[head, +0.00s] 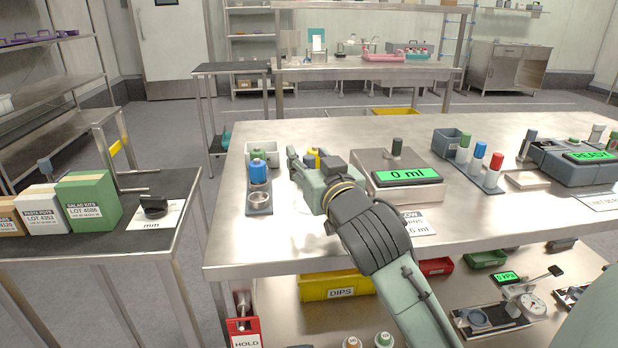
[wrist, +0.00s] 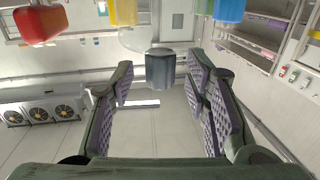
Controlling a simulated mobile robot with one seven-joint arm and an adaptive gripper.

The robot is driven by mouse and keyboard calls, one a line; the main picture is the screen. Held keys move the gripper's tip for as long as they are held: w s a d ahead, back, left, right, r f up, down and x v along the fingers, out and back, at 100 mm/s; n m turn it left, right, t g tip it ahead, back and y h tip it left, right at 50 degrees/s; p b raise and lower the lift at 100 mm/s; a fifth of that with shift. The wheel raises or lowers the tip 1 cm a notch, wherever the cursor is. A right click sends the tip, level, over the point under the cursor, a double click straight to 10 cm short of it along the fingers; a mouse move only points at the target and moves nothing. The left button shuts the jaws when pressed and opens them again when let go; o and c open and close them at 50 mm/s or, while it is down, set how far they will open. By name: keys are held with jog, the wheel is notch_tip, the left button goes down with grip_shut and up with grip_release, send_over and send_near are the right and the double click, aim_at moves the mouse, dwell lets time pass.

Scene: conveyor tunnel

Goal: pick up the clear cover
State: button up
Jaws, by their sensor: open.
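My gripper (head: 298,163) is over the left part of the steel table, its fingers pointing away from my body. In the wrist view, my gripper (wrist: 160,78) has its fingers spread wide with nothing held between them. A pale see-through rounded thing (wrist: 138,40) shows beyond the fingertips there, which may be the clear cover; its outline is faint. It is apart from the fingers. In the head view my gripper and arm hide part of this area, and I cannot make the cover out clearly.
A tray with a blue-capped bottle (head: 258,170) stands left of my gripper. A device reading 0 ml (head: 407,175) stands to its right. A dark grey cylinder (wrist: 160,70) and red, yellow and blue things (wrist: 228,10) show beyond the fingers. The table's front middle is mostly clear.

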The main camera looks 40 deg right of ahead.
jog(key=shift+w, duration=0.2)
jog(key=shift+c, duration=0.5)
grip_shut()
